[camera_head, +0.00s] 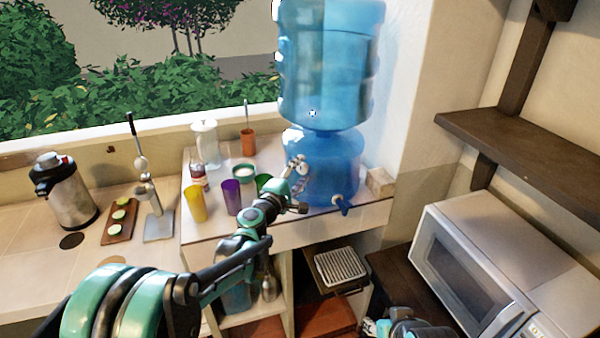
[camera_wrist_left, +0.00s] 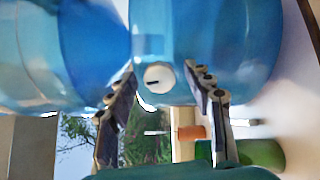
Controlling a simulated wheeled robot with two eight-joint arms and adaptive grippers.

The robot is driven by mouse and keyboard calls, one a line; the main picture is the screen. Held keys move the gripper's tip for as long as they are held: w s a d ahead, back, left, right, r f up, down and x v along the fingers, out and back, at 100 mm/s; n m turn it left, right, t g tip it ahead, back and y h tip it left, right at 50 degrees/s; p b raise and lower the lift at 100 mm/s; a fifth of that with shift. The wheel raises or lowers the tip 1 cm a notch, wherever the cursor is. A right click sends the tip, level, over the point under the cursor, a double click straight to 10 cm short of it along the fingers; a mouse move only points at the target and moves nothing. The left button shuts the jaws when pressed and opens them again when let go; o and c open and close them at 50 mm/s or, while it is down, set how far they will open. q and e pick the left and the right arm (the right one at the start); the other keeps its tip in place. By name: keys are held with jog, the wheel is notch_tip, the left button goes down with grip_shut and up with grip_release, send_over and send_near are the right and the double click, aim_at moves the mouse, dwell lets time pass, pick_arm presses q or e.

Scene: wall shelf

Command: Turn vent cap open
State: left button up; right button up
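The vent cap, a small white round cap with a dark slot (camera_wrist_left: 153,80), sits on the blue dispenser base (camera_wrist_left: 205,30) in the left wrist view. I cannot clearly make it out in the head view. The blue water jug (camera_head: 325,60) stands upright on the dispenser base (camera_head: 335,165). My left gripper (camera_head: 299,168) is in front of the base's left side. In the left wrist view its two fingers (camera_wrist_left: 160,74) are spread, with the cap showing between their tips; contact is not visible. Part of my right arm's end (camera_head: 385,328) shows at the bottom edge; its fingers are unclear.
A blue tap (camera_head: 343,205) sticks out low on the base. Yellow (camera_head: 195,204) and purple (camera_head: 231,198) cups, a glass pitcher (camera_head: 205,145) and an orange cup (camera_head: 248,142) stand left of it. A microwave (camera_head: 490,260) and a wooden shelf (camera_head: 530,160) are at right.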

pick_arm(q)
jog(key=v, duration=1.2)
jog(key=s+f+m+g+y+b, duration=0.1)
jog(key=s+f+m+g, duration=0.2)
jog(key=s+m, duration=0.35)
jog(key=s+f+m+g+y+b, duration=0.1)
jog(key=s+f+m+g, duration=0.25)
jog(key=s, duration=0.55)
jog(key=s+a+f+m+g+y+b, duration=0.1)
jog(key=s+a+f+m+y, duration=0.3)
jog(key=s+a+f, duration=0.5)
jog(key=s+a+g+y, duration=0.1)
jog(key=s+a+y, duration=0.1)
jog(key=s+a, duration=0.1)
jog(key=shift+s+a+m, duration=0.15)
jog(key=shift+s+m, duration=0.15)
jog(key=shift+s, duration=0.3)
